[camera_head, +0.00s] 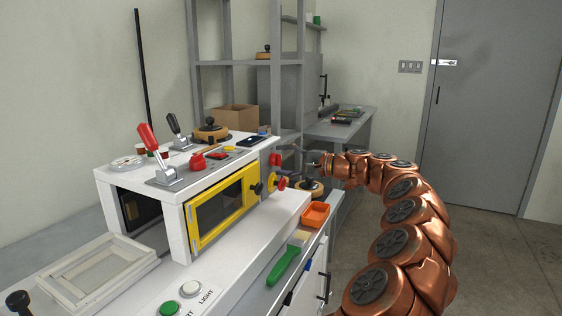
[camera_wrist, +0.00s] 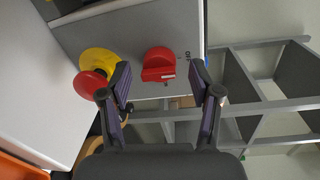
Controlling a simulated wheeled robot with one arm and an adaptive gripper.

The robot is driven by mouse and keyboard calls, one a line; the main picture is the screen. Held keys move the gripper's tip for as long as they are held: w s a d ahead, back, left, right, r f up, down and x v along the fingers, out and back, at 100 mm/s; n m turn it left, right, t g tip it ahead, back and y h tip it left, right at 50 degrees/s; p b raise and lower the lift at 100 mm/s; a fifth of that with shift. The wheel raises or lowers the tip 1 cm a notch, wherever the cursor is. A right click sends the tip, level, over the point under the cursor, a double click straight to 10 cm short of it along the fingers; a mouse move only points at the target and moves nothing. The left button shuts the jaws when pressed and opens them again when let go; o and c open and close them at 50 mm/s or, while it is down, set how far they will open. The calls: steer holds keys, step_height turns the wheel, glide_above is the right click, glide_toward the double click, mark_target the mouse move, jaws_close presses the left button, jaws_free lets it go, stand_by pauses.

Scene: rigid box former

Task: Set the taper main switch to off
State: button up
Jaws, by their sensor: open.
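The taper main switch is a red rotary knob (camera_wrist: 158,62) on the grey end panel of the white machine (camera_wrist: 130,32). Small lettering, partly legible, stands to its right in the wrist view. A white mark shows on the knob's lower part; which setting it points to I cannot tell. The knob also shows in the head view (camera_head: 275,160), at the machine's right end. My gripper (camera_wrist: 161,78) is open and empty, its fingers pointing at the panel on either side of the knob. It also shows in the head view (camera_head: 289,153). I see no contact with the knob.
A red mushroom button on a yellow base (camera_wrist: 94,72) sits close to the left finger. An orange tray (camera_head: 315,215) and a green-handled brush (camera_head: 287,262) lie on the bench below. Grey shelving (camera_head: 285,90) stands behind. A yellow-framed window (camera_head: 221,206) fronts the machine.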

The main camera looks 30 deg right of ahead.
steer(key=v, duration=1)
steer(key=shift+s+d, duration=0.2)
steer(key=shift+s, duration=0.15)
steer(key=shift+r, duration=0.1)
